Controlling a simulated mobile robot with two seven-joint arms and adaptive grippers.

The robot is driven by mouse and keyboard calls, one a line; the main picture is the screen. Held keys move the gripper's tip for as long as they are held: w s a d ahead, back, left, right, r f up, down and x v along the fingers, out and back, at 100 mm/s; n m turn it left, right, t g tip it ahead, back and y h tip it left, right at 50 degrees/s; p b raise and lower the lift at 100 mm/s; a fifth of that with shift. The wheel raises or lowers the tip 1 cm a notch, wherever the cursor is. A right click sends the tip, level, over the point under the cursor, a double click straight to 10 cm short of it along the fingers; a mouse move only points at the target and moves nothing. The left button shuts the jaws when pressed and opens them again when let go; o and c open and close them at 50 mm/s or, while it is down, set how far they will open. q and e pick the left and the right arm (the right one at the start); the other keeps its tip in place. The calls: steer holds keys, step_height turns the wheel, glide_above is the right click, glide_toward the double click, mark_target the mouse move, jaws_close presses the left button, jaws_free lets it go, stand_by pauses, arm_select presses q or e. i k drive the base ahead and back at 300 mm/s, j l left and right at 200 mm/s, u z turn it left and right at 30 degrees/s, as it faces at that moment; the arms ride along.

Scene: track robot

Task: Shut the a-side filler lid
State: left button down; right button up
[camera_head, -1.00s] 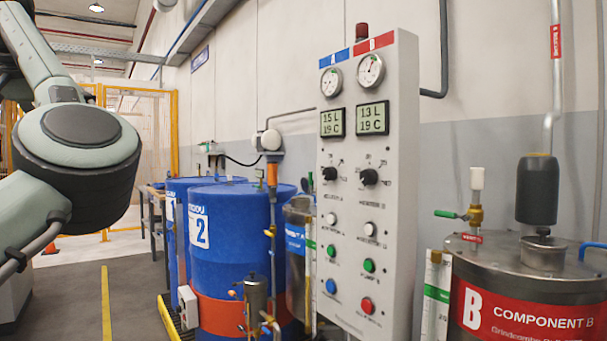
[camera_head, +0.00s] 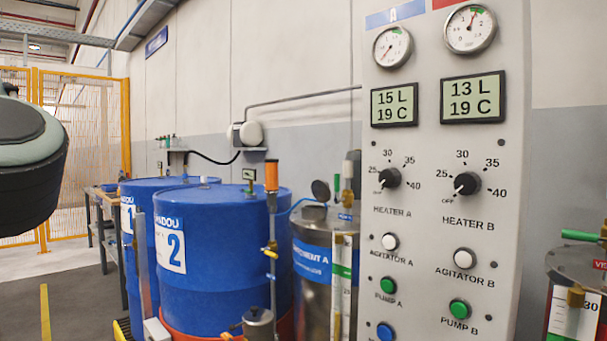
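The component A tank (camera_head: 312,275) is a steel vessel with a blue label, standing between the blue drums and the control panel. On its top, a small dark round lid (camera_head: 321,190) stands tilted up on edge, so it looks open. The filler opening below it is too small to make out clearly. Part of my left arm shows at the left edge, well away from the tank. Neither of my grippers is in view.
The grey control panel (camera_head: 418,215) with gauges and knobs stands close to the right of the tank. Component B's tank (camera_head: 585,265) is at the right edge. Open floor lies at the left.

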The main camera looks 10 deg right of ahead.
mark_target(321, 190)
steer(key=i+j, duration=0.95)
steer(key=i+j+z, duration=0.1)
steer(key=z, duration=0.3)
steer(key=i+j+z, duration=0.15)
steer(key=z, duration=0.3)
steer(key=i+j+z, duration=0.1)
steer(key=z, duration=0.3)
steer(key=j+z, duration=0.1)
steer(key=z, duration=1)
